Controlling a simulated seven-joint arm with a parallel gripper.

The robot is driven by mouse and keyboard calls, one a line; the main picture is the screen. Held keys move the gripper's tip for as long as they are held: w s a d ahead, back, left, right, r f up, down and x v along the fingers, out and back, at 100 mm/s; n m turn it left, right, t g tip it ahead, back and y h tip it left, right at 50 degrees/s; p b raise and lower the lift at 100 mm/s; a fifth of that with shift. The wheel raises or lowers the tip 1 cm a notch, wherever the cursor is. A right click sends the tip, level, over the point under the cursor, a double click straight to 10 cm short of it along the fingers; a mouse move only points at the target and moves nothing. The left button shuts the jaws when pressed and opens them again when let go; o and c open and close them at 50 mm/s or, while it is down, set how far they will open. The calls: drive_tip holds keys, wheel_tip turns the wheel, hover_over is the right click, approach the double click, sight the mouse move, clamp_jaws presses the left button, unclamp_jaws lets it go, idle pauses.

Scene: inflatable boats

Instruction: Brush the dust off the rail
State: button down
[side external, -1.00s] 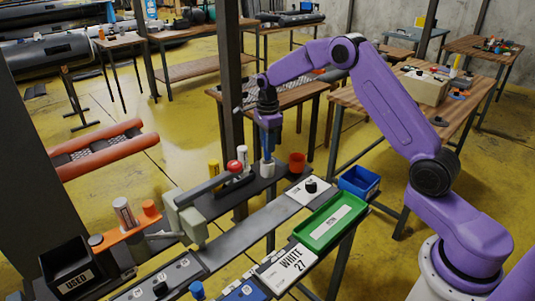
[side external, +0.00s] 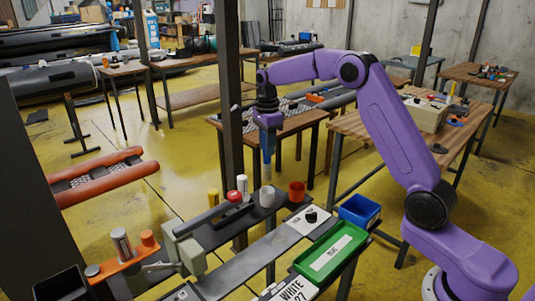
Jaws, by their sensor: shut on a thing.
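My gripper (side external: 268,125) is shut on a slim blue-handled brush (side external: 267,158), pointing down. Its narrow pale tip hangs just above a small white cup (side external: 267,198) on the dark bench plate. A long grey flat strip (side external: 245,266) runs diagonally along the bench front and looks like the rail. The brush is behind it and apart from it. Dust on the strip is too fine to make out. The gripper's fingers are small and partly hidden by the wrist.
Beside the cup stand a red-orange cup (side external: 297,191) and a red-knobbed lever (side external: 241,183). A green tray (side external: 331,250), a blue bin (side external: 359,211) and a white plate with a black knob (side external: 310,218) sit to the right. An orange bracket with cylinders (side external: 118,262) is at left.

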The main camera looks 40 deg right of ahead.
drive_tip(key=s+a+f, duration=0.3)
drive_tip(key=s+a, duration=0.9)
drive_tip(key=s, duration=0.2)
drive_tip(key=shift+f, duration=2.95)
drive_tip(key=shift+d+f, duration=0.55)
drive_tip(key=shift+d, duration=3.55)
drive_tip(key=shift+a, duration=4.15)
wheel_tip(320, 180, up, 8)
drive_tip(key=shift+s+d, duration=0.15)
